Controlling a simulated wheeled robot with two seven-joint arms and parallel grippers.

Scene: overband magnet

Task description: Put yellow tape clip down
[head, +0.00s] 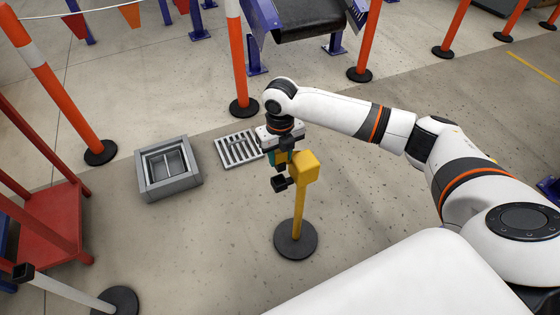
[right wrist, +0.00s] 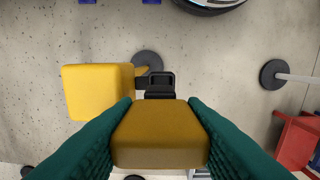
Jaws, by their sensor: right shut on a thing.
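My right gripper (head: 279,158) points down beside the yellow post (head: 299,212) and its box-shaped yellow head (head: 306,167). Its green fingers are shut on the yellow tape clip (right wrist: 160,135), a blocky yellow-brown piece with a black hooked end (right wrist: 160,84). In the head view the black end (head: 281,183) shows just left of the post head. The post head also shows in the right wrist view (right wrist: 92,90), left of the clip. I cannot tell whether clip and head touch. My left gripper is not in view.
The yellow post stands on a round black base (head: 295,240). A grey square floor box (head: 168,170) and a floor grate (head: 239,150) lie to the left. Orange posts (head: 237,60) stand behind, near a conveyor (head: 305,18). A red frame (head: 50,215) stands at far left.

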